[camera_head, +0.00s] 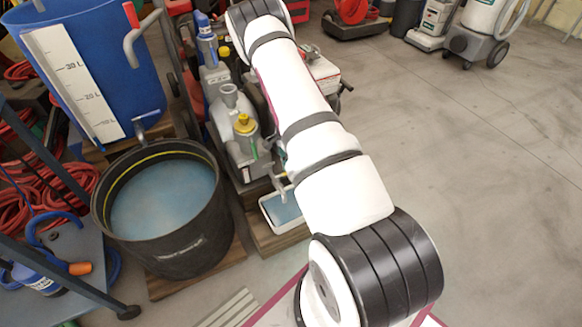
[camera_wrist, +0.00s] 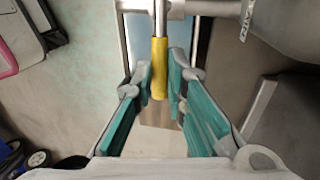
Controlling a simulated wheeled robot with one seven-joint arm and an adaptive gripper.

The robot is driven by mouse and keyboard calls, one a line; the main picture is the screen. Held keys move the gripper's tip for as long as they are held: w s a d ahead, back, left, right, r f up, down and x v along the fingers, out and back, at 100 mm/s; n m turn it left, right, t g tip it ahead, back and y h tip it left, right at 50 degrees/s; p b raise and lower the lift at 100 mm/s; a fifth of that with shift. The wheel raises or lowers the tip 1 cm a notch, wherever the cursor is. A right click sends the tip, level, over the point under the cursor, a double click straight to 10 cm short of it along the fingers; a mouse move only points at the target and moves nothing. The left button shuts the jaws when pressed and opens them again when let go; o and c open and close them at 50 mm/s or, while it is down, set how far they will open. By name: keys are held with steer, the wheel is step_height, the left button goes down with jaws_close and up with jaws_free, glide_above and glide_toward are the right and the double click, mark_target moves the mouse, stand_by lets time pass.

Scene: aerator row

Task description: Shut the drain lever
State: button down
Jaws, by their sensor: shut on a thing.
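The drain lever (camera_wrist: 159,52) shows in the wrist view as a yellow grip on a metal rod that comes down from the top. My gripper (camera_wrist: 160,82) has its teal finger pads on both sides of the yellow grip and is shut on it. In the head view my white arm covers the gripper, and I cannot make out the yellow grip there.
A shallow tray (camera_head: 265,210) of bluish water lies beside my arm. A black tub (camera_head: 185,243) and a blue barrel (camera_head: 135,75) stand at left. Grey jugs (camera_head: 250,150) sit close behind the tray. Open floor (camera_head: 490,170) lies to the right.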

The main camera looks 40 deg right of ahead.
steer(key=shift+w, duration=0.1)
stand_by(0.3)
steer(key=c, duration=1.6)
jaws_free()
steer(key=shift+r, duration=0.15)
step_height(320, 180, up, 12)
steer(key=w, duration=0.2)
steer(key=shift+d+f, duration=0.2)
steer(key=shift+d, duration=0.1)
steer(key=shift+w, duration=0.1)
